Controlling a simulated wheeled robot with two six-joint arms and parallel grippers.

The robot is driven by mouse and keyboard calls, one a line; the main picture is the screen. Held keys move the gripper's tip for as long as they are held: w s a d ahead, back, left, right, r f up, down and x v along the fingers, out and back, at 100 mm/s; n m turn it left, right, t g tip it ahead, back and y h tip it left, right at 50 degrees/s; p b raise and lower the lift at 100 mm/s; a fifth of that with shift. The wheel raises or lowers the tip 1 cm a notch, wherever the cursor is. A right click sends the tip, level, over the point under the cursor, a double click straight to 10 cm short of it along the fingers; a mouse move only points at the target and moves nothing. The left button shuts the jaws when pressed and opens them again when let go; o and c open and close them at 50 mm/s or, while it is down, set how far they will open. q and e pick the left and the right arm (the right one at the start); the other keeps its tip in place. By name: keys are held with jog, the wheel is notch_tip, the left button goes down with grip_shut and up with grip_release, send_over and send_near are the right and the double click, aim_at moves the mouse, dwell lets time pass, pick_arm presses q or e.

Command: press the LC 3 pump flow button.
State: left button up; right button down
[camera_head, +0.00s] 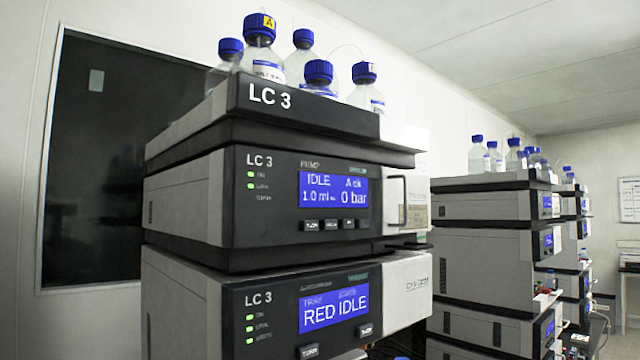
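The LC 3 stack stands close in front of me. Its pump module (270,190) has a dark front panel with a lit blue screen (333,191) reading IDLE, 1.0 ml and 0 bar. Below the screen is a row of small dark buttons. The leftmost button (311,225) carries a label that looks like FLOW, but the lettering is blurred. Two green lights are lit at the panel's left. Neither of my grippers is in view.
Below the pump is a tray module (270,318) with a screen reading RED IDLE. Blue-capped bottles (260,45) stand on the stack's top tray (310,112). More module stacks (480,255) recede at right. A dark window (110,170) is on the left wall.

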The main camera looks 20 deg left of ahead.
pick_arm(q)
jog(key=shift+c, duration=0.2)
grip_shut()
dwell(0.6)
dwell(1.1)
